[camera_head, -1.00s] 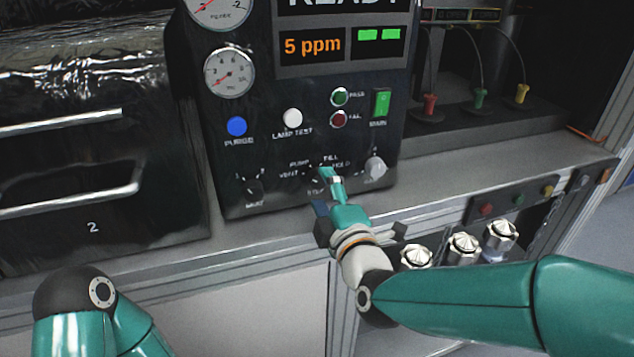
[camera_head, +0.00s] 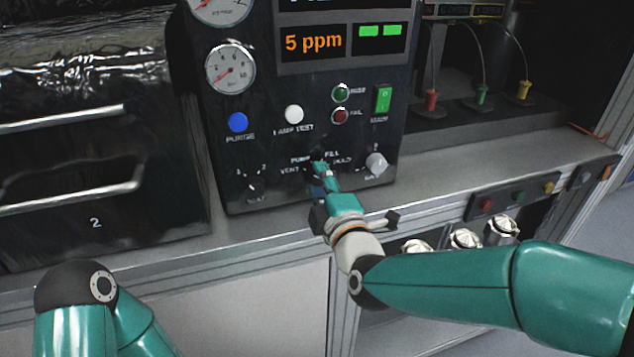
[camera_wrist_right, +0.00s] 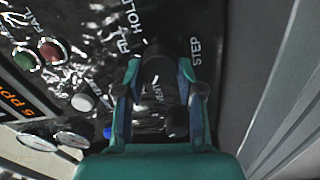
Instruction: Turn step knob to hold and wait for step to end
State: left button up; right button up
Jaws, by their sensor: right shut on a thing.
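The step knob (camera_wrist_right: 158,72) is a dark knob on the black control panel (camera_head: 222,190). In the right wrist view it sits between the two fingers of my right gripper (camera_wrist_right: 160,80), which is shut on it. Labels HOLD and STEP show near it, with others partly covered. In the head view my right gripper (camera_head: 319,172) reaches the panel from the lower right and hides most of the knob. PUMP, FILL, VENT and HOLD lettering shows around it. I cannot tell which label the knob points at. My left gripper is out of view.
A grey knob (camera_head: 376,163) is right of my gripper and a black selector (camera_head: 254,187) is left. Above are a white lamp test button (camera_head: 293,114), a blue purge button (camera_head: 238,122) and a green main switch (camera_head: 382,98). The display (camera_head: 313,42) reads 5 ppm.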

jog(key=shift+d+f+m+b, duration=0.2)
jog(key=shift+f+m+b, duration=0.2)
jog(key=shift+m+b, duration=0.25)
jog(key=m+b, duration=0.2)
jog(key=m, duration=0.1)
jog(key=shift+f+b, duration=0.2)
jog(key=shift+b, duration=0.15)
jog(key=m+b, duration=0.2)
jog(key=m, duration=0.1)
jog(key=shift+m, duration=0.25)
jog(key=m+b, duration=0.2)
jog(key=m, duration=0.1)
jog(key=shift+m+b, duration=0.3)
jog(key=m+b, duration=0.1)
jog(key=m, duration=0.2)
jog(key=shift+m+b, duration=0.3)
jog(key=shift+b, duration=0.1)
jog(key=m+b, duration=0.1)
jog(key=m, duration=0.2)
jog(key=shift+m+b, duration=0.3)
jog(key=shift+b, duration=0.05)
jog(key=m+b, duration=0.1)
jog(key=m, duration=0.2)
jog(key=shift+a, duration=0.1)
jog(key=shift+r+m+b, duration=0.1)
jog(key=shift+m+b, duration=0.6)
jog(key=shift+m, duration=0.8)
